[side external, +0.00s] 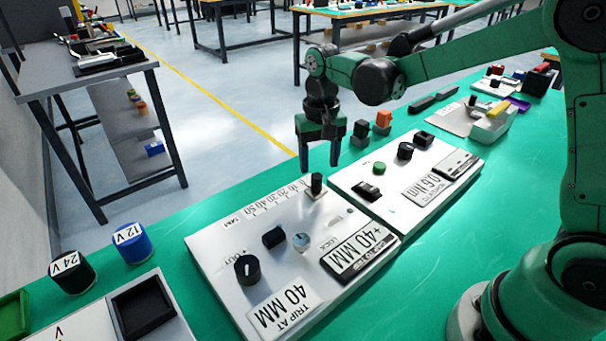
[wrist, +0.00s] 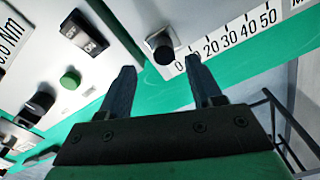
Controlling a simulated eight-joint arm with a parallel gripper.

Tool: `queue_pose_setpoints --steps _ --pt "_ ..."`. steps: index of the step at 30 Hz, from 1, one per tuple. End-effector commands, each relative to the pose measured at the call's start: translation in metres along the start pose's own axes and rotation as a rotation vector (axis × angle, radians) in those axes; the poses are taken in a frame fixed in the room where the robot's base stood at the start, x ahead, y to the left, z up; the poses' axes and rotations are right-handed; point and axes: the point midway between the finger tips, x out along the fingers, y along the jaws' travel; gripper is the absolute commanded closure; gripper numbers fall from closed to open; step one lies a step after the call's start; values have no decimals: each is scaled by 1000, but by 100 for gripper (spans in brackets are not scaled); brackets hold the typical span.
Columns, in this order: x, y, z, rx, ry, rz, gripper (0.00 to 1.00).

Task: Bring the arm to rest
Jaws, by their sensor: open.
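My gripper (side external: 319,152) hangs fingers-down above the far edge of the control panels, near the gap between the two white panels. In the wrist view my gripper (wrist: 165,85) shows two dark fingers spread apart with nothing between them. It is open and empty. The left panel (side external: 222,242) carries a scale, a slider knob (side external: 317,184), a black dial (side external: 247,268) and a "+40 MM" display (side external: 358,250). The slider knob also shows in the wrist view (wrist: 160,45), just beyond the fingertips and apart from them.
The right panel (side external: 345,181) has a green button (side external: 379,168), black knobs and a "0.6 Nm" label. Black and orange blocks (side external: 383,120) stand behind it. Two labelled cylinders, black (side external: 72,276) and blue (side external: 132,245), stand at the left. Bare green tabletop (side external: 440,255) lies in front.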

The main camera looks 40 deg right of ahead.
Motion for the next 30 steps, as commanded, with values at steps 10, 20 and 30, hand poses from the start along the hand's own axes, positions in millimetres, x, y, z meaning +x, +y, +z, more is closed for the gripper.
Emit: queue_pose_setpoints --steps 10,20,30 --pt "-17 0 0 1 0 1 42" --pt "-29 5 9 -34 52 -21 42" --pt "-62 30 62 -237 367 -106 42"
